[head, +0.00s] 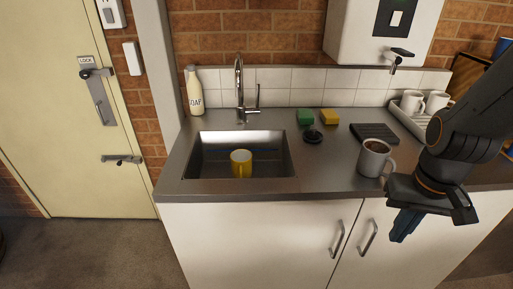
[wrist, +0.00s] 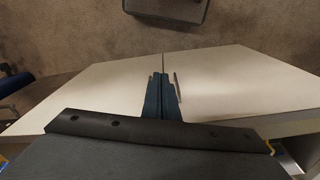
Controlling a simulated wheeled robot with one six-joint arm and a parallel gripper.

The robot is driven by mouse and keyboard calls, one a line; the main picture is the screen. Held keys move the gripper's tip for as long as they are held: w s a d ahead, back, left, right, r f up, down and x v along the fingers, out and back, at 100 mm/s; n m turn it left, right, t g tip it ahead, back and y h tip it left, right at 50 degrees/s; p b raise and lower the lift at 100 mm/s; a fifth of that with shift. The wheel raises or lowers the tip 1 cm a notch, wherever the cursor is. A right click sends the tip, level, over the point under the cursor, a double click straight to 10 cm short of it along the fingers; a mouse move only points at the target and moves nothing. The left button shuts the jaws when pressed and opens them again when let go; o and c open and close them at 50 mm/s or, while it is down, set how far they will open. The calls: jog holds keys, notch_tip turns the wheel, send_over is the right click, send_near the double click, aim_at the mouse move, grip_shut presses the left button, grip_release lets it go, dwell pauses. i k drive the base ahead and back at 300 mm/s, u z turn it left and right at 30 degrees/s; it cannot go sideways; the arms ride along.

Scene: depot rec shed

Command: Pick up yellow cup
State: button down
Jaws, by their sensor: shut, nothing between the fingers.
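The yellow cup (head: 241,163) stands upright in the sink (head: 281,178), near the front of the basin. It looks pale inside. My gripper (head: 402,228) is shut and empty. In the head view it hangs in front of the counter's right part, pointing down, well to the right of the cup. In the wrist view its dark blue fingers (wrist: 161,96) are together, with the white cabinet doors behind them. The cup does not show in the wrist view.
A grey mug (head: 374,158) with dark contents stands near the counter's front edge, close to my gripper. A tap (head: 239,87) rises behind the sink. A soap bottle (head: 194,91), green sponge (head: 305,117) and yellow sponge (head: 330,117) stand along the back.

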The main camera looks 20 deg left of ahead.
aim_at(242, 159)
jog(key=u, duration=0.5)
jog(key=k, duration=0.1)
jog(key=u, duration=0.65)
jog(key=i, duration=0.5)
